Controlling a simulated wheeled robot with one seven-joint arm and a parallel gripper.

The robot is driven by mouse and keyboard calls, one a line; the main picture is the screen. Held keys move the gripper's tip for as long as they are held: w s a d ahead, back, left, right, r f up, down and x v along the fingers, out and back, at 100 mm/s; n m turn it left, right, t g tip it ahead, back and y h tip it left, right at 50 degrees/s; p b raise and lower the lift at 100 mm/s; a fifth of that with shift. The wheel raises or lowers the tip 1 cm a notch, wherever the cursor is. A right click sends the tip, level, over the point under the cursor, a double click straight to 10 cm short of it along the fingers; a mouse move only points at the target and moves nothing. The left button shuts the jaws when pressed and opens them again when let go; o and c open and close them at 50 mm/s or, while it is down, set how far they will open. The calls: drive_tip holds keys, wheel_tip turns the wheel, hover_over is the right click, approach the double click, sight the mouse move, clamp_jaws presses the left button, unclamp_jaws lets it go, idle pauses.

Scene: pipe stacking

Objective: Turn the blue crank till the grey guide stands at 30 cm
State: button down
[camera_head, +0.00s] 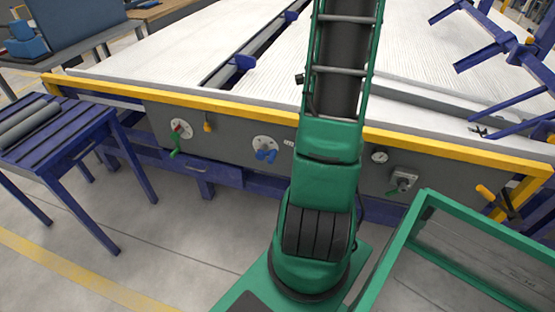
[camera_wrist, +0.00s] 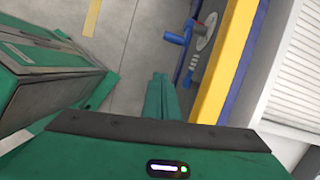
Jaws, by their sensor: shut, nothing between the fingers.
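The blue crank (camera_head: 266,155) sits on a pale round disc on the table's grey front panel, just left of my arm. In the wrist view the blue crank (camera_wrist: 177,38) juts left from its disc near the top. My gripper (camera_wrist: 160,84) shows there as green fingers closed together and empty, below the crank and apart from it. My gripper is out of the head view. A long grey bar (camera_head: 430,106) on the white table top may be the grey guide, but I cannot tell for sure. No guide position can be read.
A green-handled crank (camera_head: 175,148) is at the panel's left, and a small gauge (camera_head: 379,157) is right of my arm. A yellow rail (camera_head: 230,105) edges the table. A blue roller stand (camera_head: 75,135) is at left.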

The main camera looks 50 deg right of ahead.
drive_tip(key=w+a+f+m, duration=0.1)
drive_tip(key=w+f, duration=0.3)
drive_tip(key=f, duration=0.5)
drive_tip(key=w+a+f+m, duration=0.1)
drive_tip(key=w+f, duration=0.3)
drive_tip(key=f, duration=0.4)
drive_tip(key=shift+w+f+t, duration=0.3)
drive_tip(key=shift+w+f, duration=0.05)
drive_tip(key=shift+f, duration=0.05)
